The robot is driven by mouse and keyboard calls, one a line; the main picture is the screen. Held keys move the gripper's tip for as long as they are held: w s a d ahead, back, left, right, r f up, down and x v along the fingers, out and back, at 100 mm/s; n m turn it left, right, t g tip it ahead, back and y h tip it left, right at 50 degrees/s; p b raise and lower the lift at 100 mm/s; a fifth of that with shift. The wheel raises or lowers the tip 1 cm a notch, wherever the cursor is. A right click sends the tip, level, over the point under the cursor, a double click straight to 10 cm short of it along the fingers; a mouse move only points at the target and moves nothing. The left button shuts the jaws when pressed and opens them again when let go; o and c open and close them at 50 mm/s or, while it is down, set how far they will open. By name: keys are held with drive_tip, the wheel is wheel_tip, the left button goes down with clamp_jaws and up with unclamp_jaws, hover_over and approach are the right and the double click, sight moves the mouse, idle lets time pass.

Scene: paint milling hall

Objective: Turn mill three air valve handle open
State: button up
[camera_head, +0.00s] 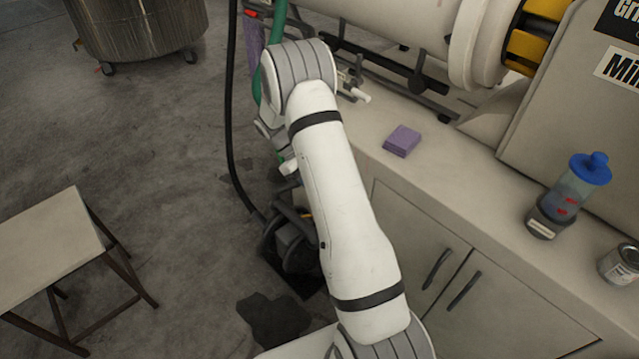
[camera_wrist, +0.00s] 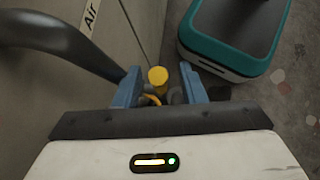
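My gripper (camera_wrist: 162,88) shows in the wrist view with its two blue fingers apart. A round yellow knob or handle end (camera_wrist: 158,76) appears between the fingers, with clear gaps on both sides. A smaller yellow-orange piece (camera_wrist: 152,99) and dark parts lie just below it, partly hidden by the gripper body. Whether this is the mill three air valve handle I cannot tell for sure. In the head view my arm hides the gripper and the valve.
A thick dark curved pipe or hose (camera_wrist: 60,45) lies left of my gripper. The head view shows a grey cabinet (camera_head: 500,290) topped by a purple pad (camera_head: 402,141), a blue-lidded bottle (camera_head: 568,195) and a can (camera_head: 622,263).

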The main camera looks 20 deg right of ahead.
drive_tip(key=v, duration=0.7)
drive_tip(key=shift+w+r+p, duration=0.25)
drive_tip(key=shift+p, duration=0.1)
drive_tip(key=shift+a, duration=0.15)
drive_tip(key=s+a+r+m+t+y+p, duration=0.1)
drive_tip(key=s+r+t+p, duration=0.1)
drive_tip(key=s+r, duration=0.35)
drive_tip(key=s+a+r+m+t+y+p, duration=0.1)
drive_tip(key=s+r+p, duration=0.1)
drive_tip(key=r, duration=0.6)
drive_tip(key=s+a+r+m+t+y+p, duration=0.1)
drive_tip(key=s+r+t+p, duration=0.15)
drive_tip(key=r, duration=0.45)
drive_tip(key=s+a+r+m+t+y+p, duration=0.1)
drive_tip(key=s+r, duration=0.3)
drive_tip(key=s, duration=0.4)
drive_tip(key=s+a+r+m+t+p, duration=0.2)
drive_tip(key=s+r+t+p, duration=0.1)
drive_tip(key=s, duration=0.6)
drive_tip(key=shift+a+r+t+y, duration=0.35)
drive_tip(key=shift+r+y, duration=0.05)
drive_tip(key=shift+r, duration=0.15)
